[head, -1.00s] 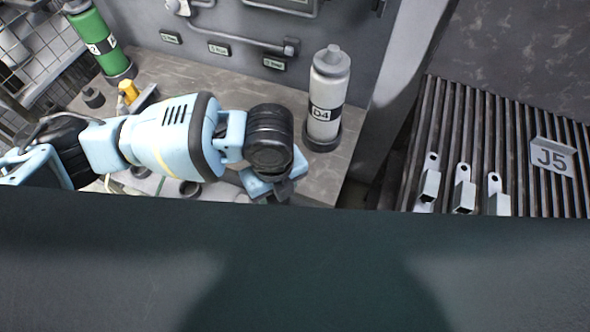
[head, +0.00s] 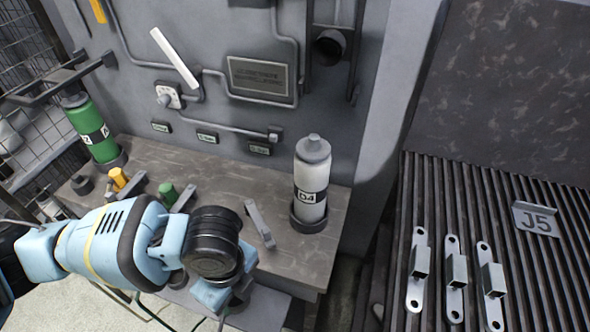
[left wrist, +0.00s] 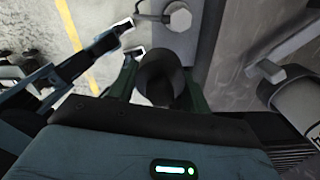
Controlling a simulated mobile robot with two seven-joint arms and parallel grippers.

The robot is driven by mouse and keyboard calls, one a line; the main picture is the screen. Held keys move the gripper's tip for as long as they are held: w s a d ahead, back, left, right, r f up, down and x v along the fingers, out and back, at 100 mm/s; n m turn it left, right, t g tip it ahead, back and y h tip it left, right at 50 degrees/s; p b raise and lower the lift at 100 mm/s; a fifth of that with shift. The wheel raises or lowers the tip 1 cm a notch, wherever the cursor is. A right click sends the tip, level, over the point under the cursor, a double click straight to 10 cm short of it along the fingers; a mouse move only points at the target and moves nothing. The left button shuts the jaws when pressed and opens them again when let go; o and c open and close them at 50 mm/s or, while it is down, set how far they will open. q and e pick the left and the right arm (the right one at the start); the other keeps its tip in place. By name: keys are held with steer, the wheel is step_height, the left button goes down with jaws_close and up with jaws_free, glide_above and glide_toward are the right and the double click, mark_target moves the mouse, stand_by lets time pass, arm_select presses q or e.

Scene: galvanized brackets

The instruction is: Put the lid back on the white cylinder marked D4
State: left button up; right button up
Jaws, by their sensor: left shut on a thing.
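The white cylinder marked D4 (head: 309,182) stands upright in a dark round base on the bench, with a grey knobbed top. Its white side also shows at the right edge of the left wrist view (left wrist: 303,108). My left gripper (head: 240,289) is low, in front and to the left of the cylinder, apart from it. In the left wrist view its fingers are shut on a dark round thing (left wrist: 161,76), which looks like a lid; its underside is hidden.
A green cylinder (head: 92,130) stands at the back left, with a small dark cap (head: 82,185) near it. A grey lever-like piece (head: 259,223) is beside the D4 cylinder. Pipes run along the wall behind. Metal brackets (head: 455,275) and a J5 sign (head: 536,218) are on the ribbed surface at right.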

arm_select(q)
steer(key=w+a+r+n, duration=0.3)
steer(key=a+r+n, duration=0.1)
steer(key=n, duration=0.8)
steer(key=w+a+r+n, duration=0.3)
steer(key=a+n, duration=0.3)
steer(key=n, duration=0.6)
steer(key=shift+w+a+r, duration=0.3)
steer(key=shift+r, duration=0.45)
steer(key=shift+w+d, duration=0.1)
steer(key=shift+d, duration=0.05)
